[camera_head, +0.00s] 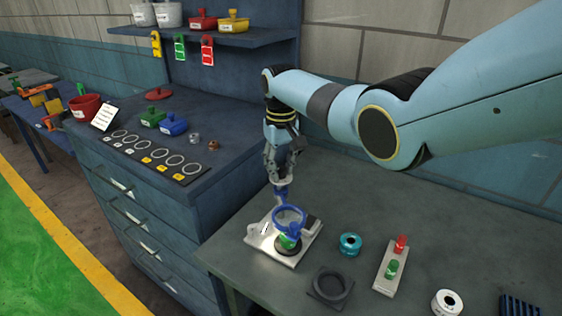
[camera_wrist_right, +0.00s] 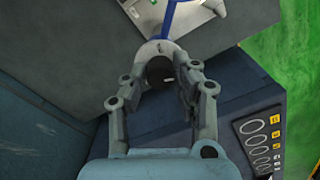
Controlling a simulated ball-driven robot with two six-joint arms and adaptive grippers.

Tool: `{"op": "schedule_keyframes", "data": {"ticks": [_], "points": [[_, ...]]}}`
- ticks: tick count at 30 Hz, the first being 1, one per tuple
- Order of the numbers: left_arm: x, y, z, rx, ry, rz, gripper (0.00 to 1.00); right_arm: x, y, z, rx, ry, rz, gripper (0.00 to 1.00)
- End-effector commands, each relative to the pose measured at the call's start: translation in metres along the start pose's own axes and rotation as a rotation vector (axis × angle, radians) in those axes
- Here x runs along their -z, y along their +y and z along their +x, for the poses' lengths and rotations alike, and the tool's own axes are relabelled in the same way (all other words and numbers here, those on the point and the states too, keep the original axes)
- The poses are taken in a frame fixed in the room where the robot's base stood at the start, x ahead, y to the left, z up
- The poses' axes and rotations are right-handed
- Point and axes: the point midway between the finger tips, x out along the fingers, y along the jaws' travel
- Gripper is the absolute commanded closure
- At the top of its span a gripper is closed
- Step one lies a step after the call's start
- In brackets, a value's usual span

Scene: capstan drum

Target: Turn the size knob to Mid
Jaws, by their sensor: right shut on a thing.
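My right gripper (camera_head: 281,178) points down above a white fixture plate (camera_head: 262,243) on the grey bench. In the right wrist view, its fingers (camera_wrist_right: 163,78) close around a dark round knob (camera_wrist_right: 158,70) with a small white mark. A blue stem with a ring (camera_head: 288,216) runs below the fingertips to the fixture. It also shows in the wrist view (camera_wrist_right: 181,14). A green piece (camera_head: 287,242) sits under the ring. The fingers hide most of the knob, and I cannot read any size marking. My left gripper is not in view.
A teal ring (camera_head: 350,244), a dark square block with a round opening (camera_head: 329,287), a plate with red and green buttons (camera_head: 390,270) and a white roll (camera_head: 447,303) stand right of the fixture. A blue drawer cabinet (camera_head: 150,215) stands left.

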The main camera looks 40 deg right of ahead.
Motion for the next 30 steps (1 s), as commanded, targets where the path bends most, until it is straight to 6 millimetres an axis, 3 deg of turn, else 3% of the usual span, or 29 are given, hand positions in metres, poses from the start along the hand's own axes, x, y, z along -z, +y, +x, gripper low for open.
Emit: {"op": "schedule_keyframes", "data": {"ticks": [15, 30], "points": [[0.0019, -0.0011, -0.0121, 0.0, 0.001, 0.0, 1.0, 0.0014, -0.0004, -0.0016, 0.0, 0.004, -0.347, 1.0], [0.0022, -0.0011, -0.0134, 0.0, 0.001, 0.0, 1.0, 0.0014, -0.0005, -0.001, 0.0, 0.004, -0.418, 1.0]]}}
